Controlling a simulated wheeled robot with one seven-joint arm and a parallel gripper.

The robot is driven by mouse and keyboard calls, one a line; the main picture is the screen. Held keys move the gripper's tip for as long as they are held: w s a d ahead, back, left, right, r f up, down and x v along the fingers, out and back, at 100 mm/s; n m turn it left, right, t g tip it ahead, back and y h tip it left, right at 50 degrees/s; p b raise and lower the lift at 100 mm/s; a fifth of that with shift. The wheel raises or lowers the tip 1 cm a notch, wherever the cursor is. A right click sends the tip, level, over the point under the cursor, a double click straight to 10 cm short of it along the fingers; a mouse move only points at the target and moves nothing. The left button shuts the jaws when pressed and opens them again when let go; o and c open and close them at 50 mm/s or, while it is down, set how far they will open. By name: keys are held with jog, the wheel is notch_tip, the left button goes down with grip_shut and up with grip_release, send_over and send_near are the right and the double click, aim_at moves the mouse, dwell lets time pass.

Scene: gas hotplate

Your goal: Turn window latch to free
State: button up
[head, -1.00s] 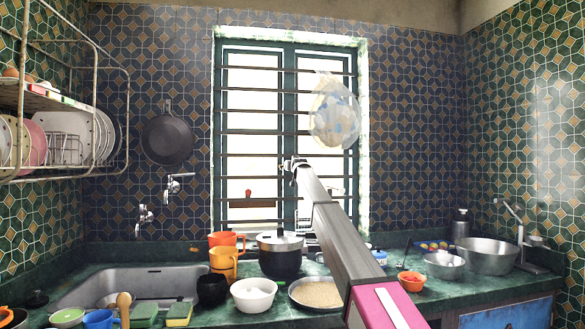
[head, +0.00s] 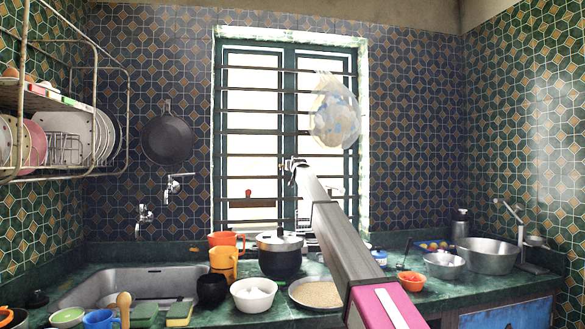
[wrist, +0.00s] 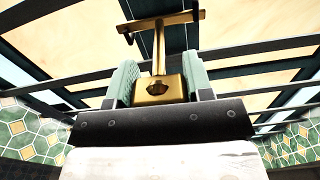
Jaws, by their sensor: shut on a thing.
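The window latch (wrist: 160,88) is brass, with a square block, a stem and a crossbar at its top in the wrist view. My gripper (head: 294,163) reaches up to the middle of the barred window (head: 290,140) in the head view. In the wrist view its pale green fingers stand on either side of the brass block, and my gripper is shut on it. In the head view the latch is too small and too covered by my gripper to make out its angle.
Dark horizontal bars cross the window around my gripper. A clear plastic bag (head: 334,112) hangs on the bars just above right. Below are a dark pot (head: 280,262), a white bowl (head: 254,296) and a sink (head: 140,283) on the green counter.

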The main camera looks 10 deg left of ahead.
jog(key=m, duration=0.4)
jog(key=shift+d+m, duration=0.1)
jog(key=shift+m, duration=0.2)
jog(key=m, duration=0.4)
jog(key=shift+d+f, duration=0.1)
jog(key=m, duration=0.5)
jog(key=shift+f, duration=0.1)
jog(key=shift+f+m, duration=0.1)
jog(key=shift+m, duration=1.7)
jog(key=o, duration=0.9)
jog(key=shift+d, duration=0.1)
